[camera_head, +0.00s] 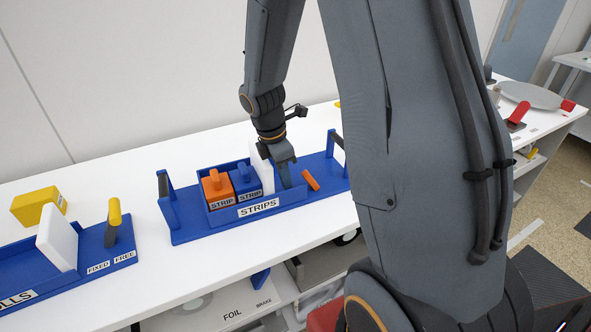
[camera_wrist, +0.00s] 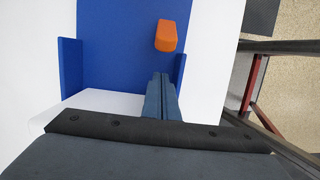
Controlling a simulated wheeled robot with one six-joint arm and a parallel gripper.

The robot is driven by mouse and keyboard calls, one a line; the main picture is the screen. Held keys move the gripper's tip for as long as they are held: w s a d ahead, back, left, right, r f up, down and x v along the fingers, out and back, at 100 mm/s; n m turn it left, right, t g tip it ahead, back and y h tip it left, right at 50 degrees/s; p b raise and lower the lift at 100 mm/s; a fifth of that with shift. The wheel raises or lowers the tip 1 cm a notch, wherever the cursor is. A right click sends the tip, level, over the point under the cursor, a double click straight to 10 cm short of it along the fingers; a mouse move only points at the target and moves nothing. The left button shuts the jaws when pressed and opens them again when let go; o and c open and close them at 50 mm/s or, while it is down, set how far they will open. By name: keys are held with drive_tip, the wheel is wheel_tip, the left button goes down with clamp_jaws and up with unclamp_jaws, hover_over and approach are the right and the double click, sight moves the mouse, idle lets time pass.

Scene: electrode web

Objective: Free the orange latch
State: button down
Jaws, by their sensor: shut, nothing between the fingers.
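The orange latch (camera_head: 310,180) is a small orange bar on the blue STRIPS tray (camera_head: 186,224), right of the tray's walled box. It also shows in the wrist view (camera_wrist: 166,36), near the top on the blue surface. My gripper (camera_head: 286,179) points down by the white plate (camera_head: 262,168), left of the latch. In the wrist view its fingers (camera_wrist: 160,94) are together, with nothing between them, and sit below the latch, apart from it in the picture. I cannot tell how high the fingertips are above the tray floor.
An orange STRIP block (camera_head: 217,190) and a blue STRIP block (camera_head: 245,180) stand in the box. Upright handles rise at both tray ends. A second blue tray (camera_head: 90,252) with a yellow-topped lever (camera_head: 113,221) stands left. White bench (camera_head: 110,180) between the trays is clear.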

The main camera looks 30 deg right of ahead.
drive_tip(key=shift+s+d+r+p, duration=0.1)
drive_tip(key=shift+d+r+p, duration=0.1)
drive_tip(key=shift+d+r, duration=0.4)
drive_tip(key=shift+d+r+p, duration=0.2)
drive_tip(key=shift+d+r, duration=0.2)
drive_tip(key=shift+d, duration=0.35)
drive_tip(key=shift+d+r+p, duration=0.2)
drive_tip(key=shift+p, duration=0.1)
